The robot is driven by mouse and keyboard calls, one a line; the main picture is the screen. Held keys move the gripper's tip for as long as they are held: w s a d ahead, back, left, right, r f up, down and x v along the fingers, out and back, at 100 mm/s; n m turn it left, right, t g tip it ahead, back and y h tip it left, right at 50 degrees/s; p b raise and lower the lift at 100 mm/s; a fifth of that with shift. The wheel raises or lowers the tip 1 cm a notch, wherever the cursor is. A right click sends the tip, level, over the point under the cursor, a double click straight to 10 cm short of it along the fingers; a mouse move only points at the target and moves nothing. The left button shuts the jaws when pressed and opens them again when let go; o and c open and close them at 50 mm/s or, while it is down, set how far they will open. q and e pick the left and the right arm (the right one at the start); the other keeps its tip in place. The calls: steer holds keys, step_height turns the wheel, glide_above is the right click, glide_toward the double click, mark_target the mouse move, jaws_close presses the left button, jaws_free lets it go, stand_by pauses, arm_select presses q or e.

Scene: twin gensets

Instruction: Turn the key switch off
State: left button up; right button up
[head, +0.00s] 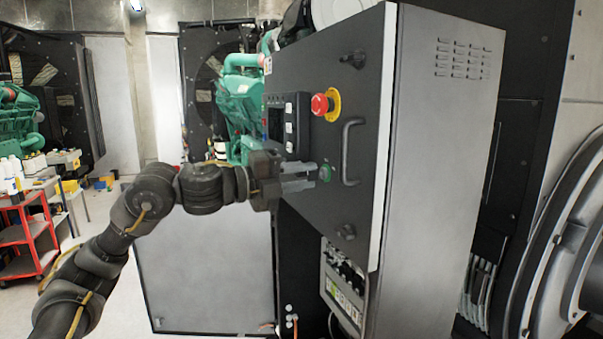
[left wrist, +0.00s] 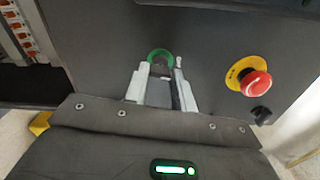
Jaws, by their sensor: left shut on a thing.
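The key switch (head: 327,173) has a green ring and sits on the dark front of the control cabinet, left of the grey handle. In the left wrist view the green ring of the key switch (left wrist: 160,53) shows just beyond my fingertips. My left gripper (head: 313,176) points at the switch from the left, and its pale fingers also show in the left wrist view (left wrist: 162,76). It is shut on the key at the switch; the key itself is mostly hidden between the fingers, so I cannot tell its turned position. My right gripper is not in view.
A red emergency stop (head: 321,104) on a yellow ring sits above the switch. A grey handle (head: 351,152) stands out close to its right. A small display panel (head: 275,124) is at upper left. A red cart (head: 27,237) stands far left.

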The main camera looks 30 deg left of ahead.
arm_select(q)
steer(key=shift+n+p, duration=0.3)
steer(key=shift+n, duration=0.7)
steer(key=o, duration=1)
